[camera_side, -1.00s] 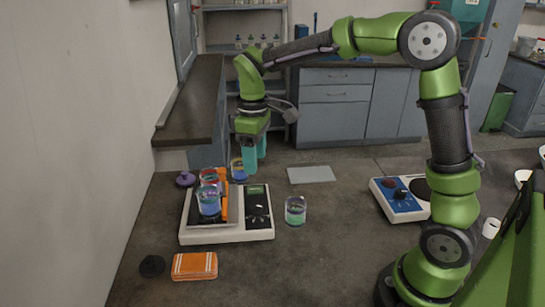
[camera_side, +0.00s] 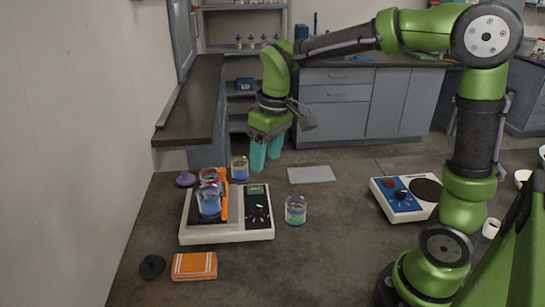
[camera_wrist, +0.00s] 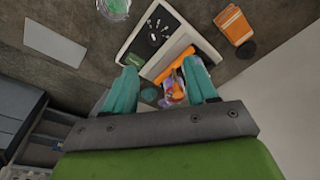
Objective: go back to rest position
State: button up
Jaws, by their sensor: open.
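My gripper (camera_side: 265,160) hangs in the side view with its two teal fingers apart and nothing between them. In the wrist view my open gripper (camera_wrist: 160,70) points toward the shaker (camera_wrist: 136,48), whose beakers are partly hidden.
A beaker with green contents (camera_side: 295,211) stands right of the shaker. A grey plate (camera_side: 311,174) and a blue-and-white hot plate (camera_side: 398,203) lie farther right. An orange striped cloth (camera_side: 194,266), a black lid (camera_side: 152,267) and a purple lid (camera_side: 186,179) lie at left.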

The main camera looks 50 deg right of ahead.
jog(key=s+r+m+t, duration=0.1)
jog(key=s+m+t, duration=0.1)
jog(key=s, duration=0.5)
jog(key=s+r+m+t+y, duration=0.1)
jog(key=s+r+m+t, duration=0.1)
jog(key=s, duration=0.5)
jog(key=shift+a+r+m+t, duration=0.2)
jog(key=shift+m+t, duration=0.3)
jog(key=shift+t, duration=0.4)
